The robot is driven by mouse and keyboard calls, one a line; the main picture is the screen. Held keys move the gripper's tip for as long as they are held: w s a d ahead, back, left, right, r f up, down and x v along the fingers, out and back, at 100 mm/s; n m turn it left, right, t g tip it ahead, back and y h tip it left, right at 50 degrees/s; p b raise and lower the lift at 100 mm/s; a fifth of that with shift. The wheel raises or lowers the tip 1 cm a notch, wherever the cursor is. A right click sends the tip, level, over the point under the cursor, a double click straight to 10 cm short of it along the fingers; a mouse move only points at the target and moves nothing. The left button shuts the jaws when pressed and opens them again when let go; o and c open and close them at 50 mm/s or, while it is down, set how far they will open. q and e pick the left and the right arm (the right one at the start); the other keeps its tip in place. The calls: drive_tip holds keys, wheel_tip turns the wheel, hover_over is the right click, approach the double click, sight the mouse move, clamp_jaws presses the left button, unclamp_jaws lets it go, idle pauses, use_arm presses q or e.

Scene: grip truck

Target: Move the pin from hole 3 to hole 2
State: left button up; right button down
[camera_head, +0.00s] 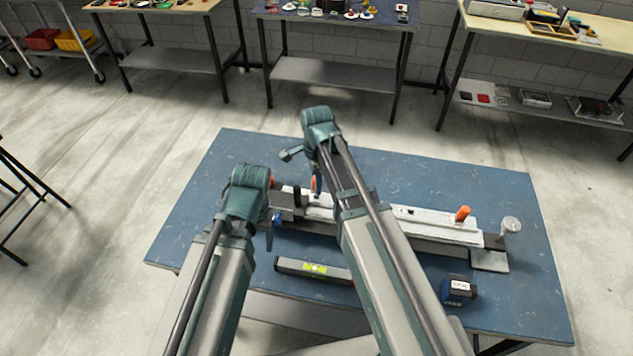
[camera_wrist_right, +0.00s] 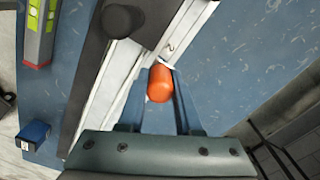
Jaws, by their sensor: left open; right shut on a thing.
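An orange-handled pin (camera_head: 316,184) is between the fingers of my right gripper (camera_head: 313,178), at the left part of a long fixture with a pale rail (camera_head: 420,222). In the right wrist view the orange handle (camera_wrist_right: 160,86) sits between the two blue fingers, beside the pale rail (camera_wrist_right: 122,85). A small dark mark, perhaps a hole (camera_wrist_right: 170,47), shows just past it. I cannot tell whether the pin's tip is in a hole. A second orange handle (camera_head: 462,213) stands at the rail's right end. My left gripper (camera_head: 247,205) is open, left of the fixture. Hole numbers are not readable.
A black knob (camera_head: 297,194) stands at the fixture's left end; one shows in the wrist view (camera_wrist_right: 123,18). A level (camera_head: 315,269) and a blue box (camera_head: 458,290) lie in front. A clear round item (camera_head: 510,225) is at right. The blue table's (camera_head: 420,175) far side is clear.

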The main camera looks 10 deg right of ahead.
drive_tip(key=shift+f+b, duration=1.05)
drive_tip(key=shift+f, duration=0.2)
drive_tip(key=c, duration=0.5)
unclamp_jaws()
wheel_tip(320, 180, up, 14)
drive_tip(key=p, duration=1.4)
drive_tip(key=shift+s+f, duration=0.1)
drive_tip(key=shift+f, duration=0.05)
